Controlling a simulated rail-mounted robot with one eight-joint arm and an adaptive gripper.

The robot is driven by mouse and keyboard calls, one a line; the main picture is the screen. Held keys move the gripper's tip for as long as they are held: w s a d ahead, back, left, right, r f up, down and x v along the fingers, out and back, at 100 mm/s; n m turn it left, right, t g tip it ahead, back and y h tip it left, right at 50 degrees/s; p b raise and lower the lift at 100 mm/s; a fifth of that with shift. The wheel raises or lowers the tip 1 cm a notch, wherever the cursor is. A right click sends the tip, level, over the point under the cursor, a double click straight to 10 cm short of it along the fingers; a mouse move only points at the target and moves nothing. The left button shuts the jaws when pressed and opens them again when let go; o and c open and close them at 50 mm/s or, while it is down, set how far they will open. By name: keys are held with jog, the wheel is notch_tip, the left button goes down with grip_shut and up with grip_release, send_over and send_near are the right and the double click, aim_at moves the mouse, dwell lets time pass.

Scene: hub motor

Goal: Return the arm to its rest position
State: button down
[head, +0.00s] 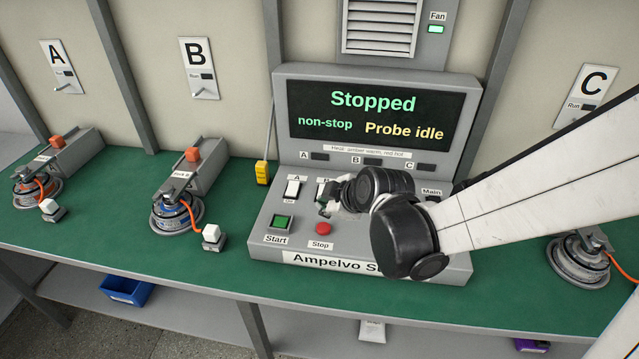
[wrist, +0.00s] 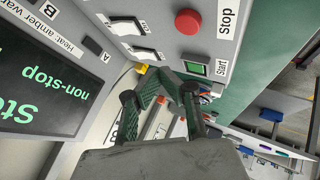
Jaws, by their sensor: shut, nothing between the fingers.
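My arm reaches in from the right edge of the head view, with its white link and black wrist joints in front of the console (head: 265,225). My gripper (head: 328,206) is small and partly hidden there, over the left part of the console's switch panel, left of the wrist. In the wrist view my gripper (wrist: 160,88) is shut and holds nothing. In that view the green Start button (wrist: 194,67) and red Stop button (wrist: 188,22) lie beyond the fingers. I cannot tell whether the fingers touch the panel.
The console screen (head: 375,115) reads "Stopped", "non-stop" and "Probe idle". Hub motors stand on the green bench at left (head: 38,190), centre-left (head: 178,213) and right (head: 580,262). A yellow probe (head: 262,172) hangs at the console's left side. A blue bin (head: 126,290) sits below.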

dwell(0.7)
jog(key=s+d+r+m+h, duration=0.2)
jog(key=s+d+r+m, duration=0.3)
jog(key=s+d+m, duration=0.2)
jog(key=s+d+r+m+g+h, duration=0.1)
jog(key=s+d+r+m+h, duration=0.1)
jog(key=s+d+r+m, duration=0.3)
jog(key=s+d+m, duration=0.3)
jog(key=s+d, duration=0.1)
jog(key=s, duration=0.3)
jog(key=shift+s+r+h, duration=0.2)
jog(key=shift+r+h, duration=0.1)
jog(key=shift+d, duration=0.1)
